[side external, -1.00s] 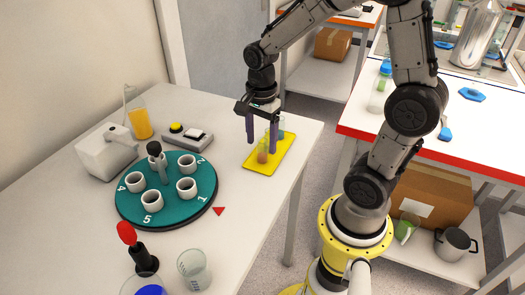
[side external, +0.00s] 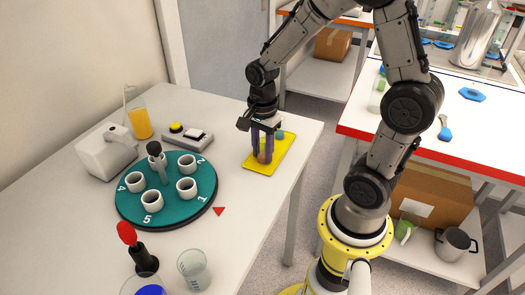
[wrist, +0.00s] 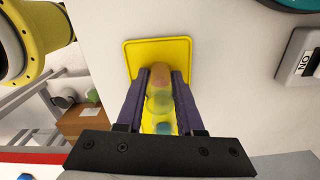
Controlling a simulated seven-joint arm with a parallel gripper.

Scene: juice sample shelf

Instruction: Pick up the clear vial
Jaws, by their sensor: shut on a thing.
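The clear vial (wrist: 158,101) stands in the middle of a short row of vials, and the yellow tray shows through it. My gripper (side external: 263,160) points straight down over the tray, its purple fingers on either side of the vial; they also show in the wrist view (wrist: 160,76). It appears shut on the clear vial, low at the tray. An orange vial (wrist: 160,72) is just beyond it in the wrist view and a blue vial (wrist: 163,128) is on the nearer side. In the side view the fingers largely hide the clear vial.
The yellow tray (side external: 284,147) lies near the table's right edge. A grey button box (side external: 196,138) and a teal numbered turntable (side external: 207,195) with white cups are to the left. A beaker of orange juice (side external: 140,123) stands further left. Bare table lies in front of the tray.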

